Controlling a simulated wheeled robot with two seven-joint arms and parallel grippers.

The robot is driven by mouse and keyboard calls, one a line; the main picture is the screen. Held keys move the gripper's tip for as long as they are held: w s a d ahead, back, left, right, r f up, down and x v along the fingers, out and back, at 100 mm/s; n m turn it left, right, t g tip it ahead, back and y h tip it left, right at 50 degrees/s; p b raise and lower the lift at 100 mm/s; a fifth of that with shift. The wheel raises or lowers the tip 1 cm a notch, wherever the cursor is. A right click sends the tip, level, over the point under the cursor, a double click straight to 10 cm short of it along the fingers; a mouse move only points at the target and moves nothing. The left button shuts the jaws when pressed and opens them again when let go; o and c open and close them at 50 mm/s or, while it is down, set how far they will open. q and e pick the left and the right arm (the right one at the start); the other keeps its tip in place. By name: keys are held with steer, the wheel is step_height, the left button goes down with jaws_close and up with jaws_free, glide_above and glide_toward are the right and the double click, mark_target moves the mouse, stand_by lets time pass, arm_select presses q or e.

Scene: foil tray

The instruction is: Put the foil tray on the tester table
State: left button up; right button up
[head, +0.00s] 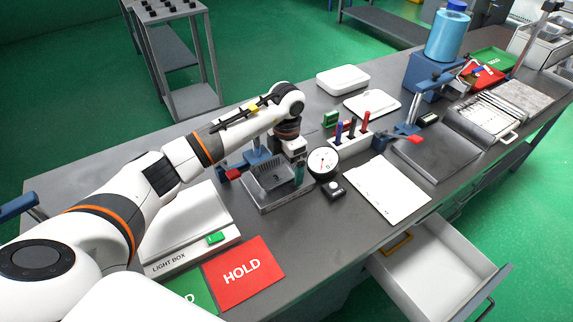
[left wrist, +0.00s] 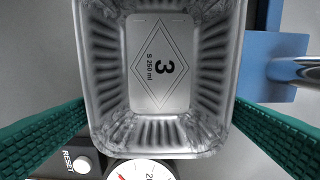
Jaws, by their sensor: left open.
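The foil tray (head: 272,180) is a silver, ribbed, open-topped tray beside the dial gauge (head: 323,162). In the left wrist view the tray (left wrist: 165,95) shows from above, with a diamond and a "3" on its floor. A grey metal platform (head: 268,207), perhaps the tester table, shows under and around the tray; I cannot tell whether they touch. My left gripper (head: 283,170) is at the tray, pointing down. Its green fingers lie on either side of the tray in the left wrist view (left wrist: 160,130), open.
A button box (head: 334,191) and the gauge stand close on the right. A light box (head: 188,235) and red HOLD mat (head: 243,272) lie to the left and front. A pen rack (head: 350,138) stands behind; an open drawer (head: 440,262) juts out at the front right.

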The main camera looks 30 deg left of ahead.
mark_target(287, 173)
arm_select(q)
step_height(287, 173, up, 11)
steer(key=b, duration=0.2)
stand_by(0.6)
